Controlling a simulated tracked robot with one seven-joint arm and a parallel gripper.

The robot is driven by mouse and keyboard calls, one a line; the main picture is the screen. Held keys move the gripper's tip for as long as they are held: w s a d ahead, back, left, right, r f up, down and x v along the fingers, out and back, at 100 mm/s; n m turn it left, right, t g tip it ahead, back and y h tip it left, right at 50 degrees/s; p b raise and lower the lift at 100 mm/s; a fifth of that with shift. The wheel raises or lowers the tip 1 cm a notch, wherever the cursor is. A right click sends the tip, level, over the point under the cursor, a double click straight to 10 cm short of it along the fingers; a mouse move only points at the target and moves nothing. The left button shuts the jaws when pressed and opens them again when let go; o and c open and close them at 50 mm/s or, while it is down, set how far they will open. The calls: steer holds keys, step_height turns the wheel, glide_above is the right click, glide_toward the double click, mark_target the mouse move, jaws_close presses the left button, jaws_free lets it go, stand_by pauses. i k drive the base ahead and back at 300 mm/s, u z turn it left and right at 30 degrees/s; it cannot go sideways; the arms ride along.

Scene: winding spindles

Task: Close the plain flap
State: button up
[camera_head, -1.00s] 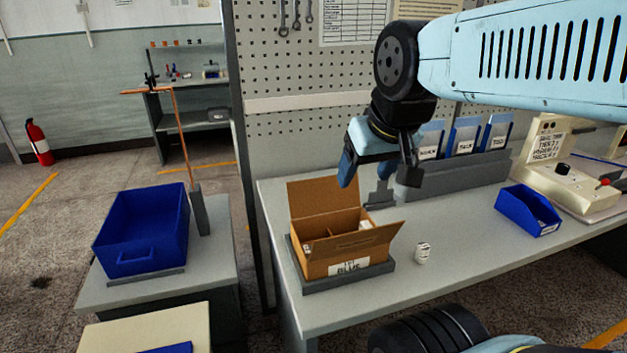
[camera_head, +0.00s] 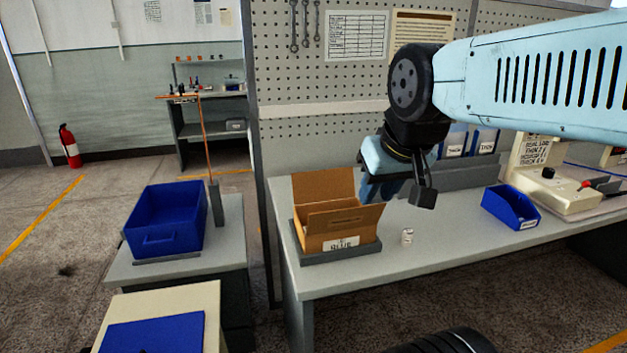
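An open brown cardboard box (camera_head: 322,241) sits in a grey tray (camera_head: 340,256) on the bench, with a white label lettered "BLUE" on its front. A plain-looking flap (camera_head: 323,186) stands up at the back of the box. The front flap (camera_head: 346,219), with faint print on it, slants up and outward and hides most of the inside. My gripper (camera_head: 396,192) hangs at the box's back right, close to the right end of the front flap. I cannot tell whether it touches the box. Its fingers are partly hidden, and their opening is unclear.
A blue open bin (camera_head: 511,207) is farther right, beside a beige device (camera_head: 560,193). A blue crate (camera_head: 163,232) stands on a separate table at left. The bench front right of the box is clear.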

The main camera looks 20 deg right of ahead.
mark_target(328, 184)
steer(key=u, duration=1.15)
steer(key=k, duration=1.15)
steer(key=z, duration=1.3)
steer(key=i, duration=1.7)
